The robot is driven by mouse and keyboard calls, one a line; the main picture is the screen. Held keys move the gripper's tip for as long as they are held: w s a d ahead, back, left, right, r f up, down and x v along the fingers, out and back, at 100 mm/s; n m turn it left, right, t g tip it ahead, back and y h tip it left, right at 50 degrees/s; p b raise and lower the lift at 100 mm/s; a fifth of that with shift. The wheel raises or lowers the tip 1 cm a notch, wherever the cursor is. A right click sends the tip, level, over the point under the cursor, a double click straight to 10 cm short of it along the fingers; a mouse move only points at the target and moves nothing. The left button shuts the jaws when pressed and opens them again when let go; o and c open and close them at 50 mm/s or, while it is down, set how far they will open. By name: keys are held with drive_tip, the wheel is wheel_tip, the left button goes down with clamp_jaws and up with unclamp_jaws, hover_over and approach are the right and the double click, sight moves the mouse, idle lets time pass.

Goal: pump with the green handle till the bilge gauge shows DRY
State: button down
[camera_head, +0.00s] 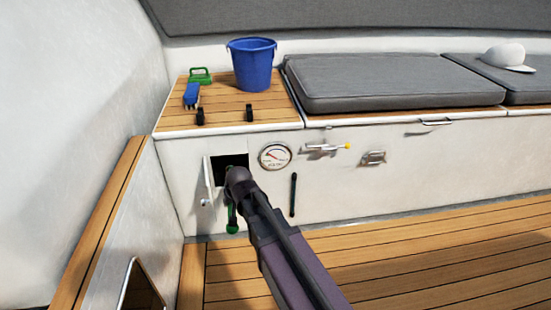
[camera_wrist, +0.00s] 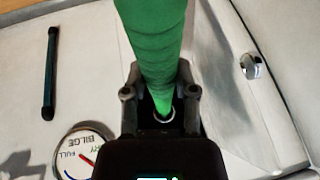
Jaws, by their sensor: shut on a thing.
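The green handle (camera_head: 232,218) hangs in front of the locker face, below a dark square opening. In the wrist view the green handle (camera_wrist: 150,45) runs up between the fingers of my gripper (camera_wrist: 159,75), which is shut on it. In the head view my gripper (camera_head: 234,195) and arm hide the handle's upper part. The round bilge gauge (camera_head: 275,156) is right of the opening. It also shows, partly cut off, in the wrist view (camera_wrist: 82,145), with BILGE and FULL legible. The needle's exact reading cannot be told.
A small open door (camera_head: 208,182) stands at the opening's left edge. A black bar (camera_head: 293,195) is right of my arm. A blue bucket (camera_head: 252,65) and blue-and-green brush (camera_head: 192,95) sit on the locker top. A cockpit side wall closes off the left; the floor at right is clear.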

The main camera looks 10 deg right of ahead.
drive_tip(key=shift+f+t+b, duration=0.3)
drive_tip(key=shift+f+b, duration=0.45)
drive_tip(key=shift+b, duration=0.2)
drive_tip(key=shift+w, duration=0.1)
drive_tip(key=shift+r, duration=0.2)
drive_tip(key=r+p, duration=0.1)
drive_tip(key=p, duration=0.1)
drive_tip(key=shift+w+r+p, duration=0.1)
drive_tip(key=shift+r+p, duration=0.2)
drive_tip(key=shift+r, duration=0.05)
drive_tip(key=shift+r+g+p, duration=0.7)
drive_tip(key=shift+r+p, duration=0.1)
drive_tip(key=shift+p, duration=0.3)
drive_tip(key=shift+r, duration=0.1)
